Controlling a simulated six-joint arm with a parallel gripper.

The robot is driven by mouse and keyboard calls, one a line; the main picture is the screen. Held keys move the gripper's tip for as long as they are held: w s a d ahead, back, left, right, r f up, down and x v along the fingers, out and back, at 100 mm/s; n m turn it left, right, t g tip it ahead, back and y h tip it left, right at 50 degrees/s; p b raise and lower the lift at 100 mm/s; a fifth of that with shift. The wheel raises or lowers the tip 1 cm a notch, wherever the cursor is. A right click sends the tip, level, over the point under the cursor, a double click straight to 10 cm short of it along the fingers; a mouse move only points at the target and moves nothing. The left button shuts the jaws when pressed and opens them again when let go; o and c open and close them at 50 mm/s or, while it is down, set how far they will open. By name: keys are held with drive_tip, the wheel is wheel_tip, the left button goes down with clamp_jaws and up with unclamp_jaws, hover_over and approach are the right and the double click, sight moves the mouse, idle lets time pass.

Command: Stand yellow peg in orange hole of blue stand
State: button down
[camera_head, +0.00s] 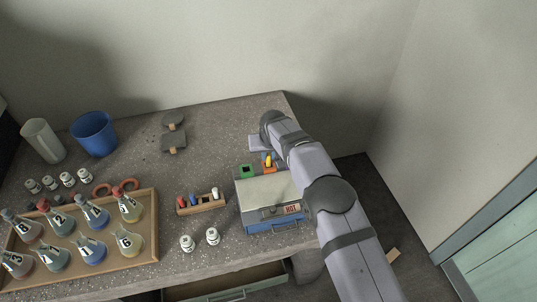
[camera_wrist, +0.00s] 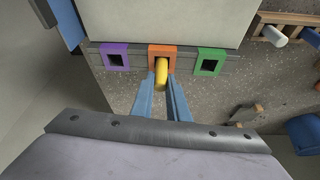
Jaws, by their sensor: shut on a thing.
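The yellow peg (camera_wrist: 161,76) is between the two blue fingers of my gripper (camera_wrist: 160,88), which is shut on it. In the wrist view its far end overlaps the hole of the orange square (camera_wrist: 162,50) on the stand (camera_wrist: 135,58). I cannot tell whether the tip is inside the hole or just above it. The stand also carries a purple square (camera_wrist: 115,57) and a green square (camera_wrist: 210,61), each with an empty dark hole. In the head view the yellow peg (camera_head: 268,159) shows upright at the orange square (camera_head: 270,169), beside the green one (camera_head: 247,171).
A box with a pale top (camera_head: 268,189) and a "HOT" label adjoins the stand. A wooden rack (camera_head: 203,206) with small pegs is to its left. Two white-capped vials (camera_head: 187,243) stand in front. A wooden tray (camera_head: 154,215) of flasks and a blue cup (camera_head: 93,134) are farther left.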

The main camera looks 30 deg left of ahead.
drive_tip(key=shift+f+b, duration=0.45)
drive_tip(key=shift+f, duration=0.15)
drive_tip(key=c, duration=1.6)
unclamp_jaws()
drive_tip(key=shift+c, duration=0.2)
drive_tip(key=shift+r, duration=0.15)
drive_tip(key=shift+b+v, duration=1.1)
drive_tip(key=shift+v, duration=2.45)
